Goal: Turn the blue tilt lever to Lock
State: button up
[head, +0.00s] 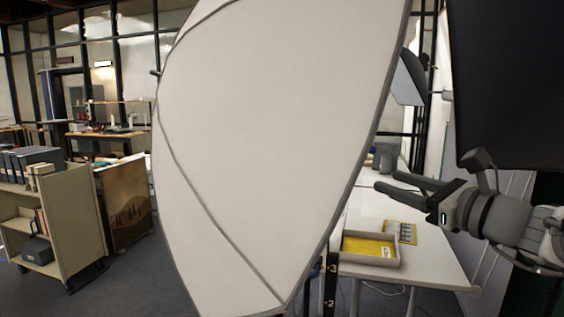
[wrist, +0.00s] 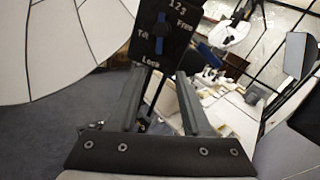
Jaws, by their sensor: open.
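The blue tilt lever (wrist: 160,35) is on a dark panel (wrist: 172,55) at the top of the wrist view. The panel carries the words Tilt, Free and Lock, with Free at upper right and Lock at the bottom. The lever looks roughly upright in this view; which label it points to I cannot tell. My gripper (wrist: 160,74) is open and empty, its fingers reaching toward the panel's lower part with the lever beyond the tips. In the head view my gripper (head: 386,181) is at right, pointing left; the lever is not visible there.
A large white softbox (head: 270,120) fills the middle of the head view, left of my gripper. Below the gripper, a white table (head: 440,262) holds a tray (head: 372,260) with a yellow item. A shelf cart (head: 60,225) stands far left.

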jog(key=p+x, duration=0.2)
jog(key=x, duration=1.4)
grip_shut()
